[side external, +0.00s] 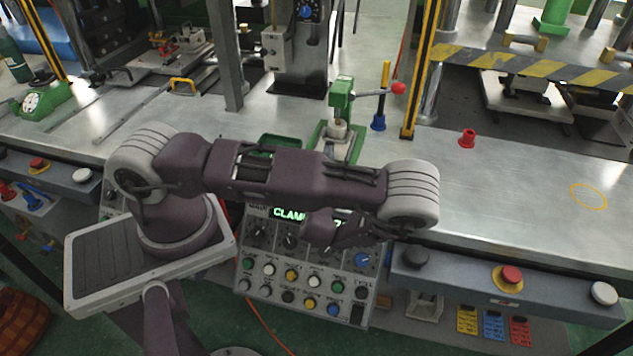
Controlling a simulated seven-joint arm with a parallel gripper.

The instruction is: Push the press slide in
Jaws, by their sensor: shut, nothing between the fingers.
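My gripper (325,236) hangs in front of the control panel (300,285), partly covering its green lit display. It is dark against the panel, its fingers are shut, and it holds nothing. One metal slide plate (145,58) with a small fixture on it is at the back left, with a yellow handle (183,82) near its front. Another pale plate (520,105) lies under a striped bar at the back right. I cannot tell which is the press slide. My gripper is well apart from both.
A green hand press (342,105) with a red-knobbed lever stands mid-bench behind my arm. A blue-based post (379,115) and a yellow-black upright (420,70) stand beside it.

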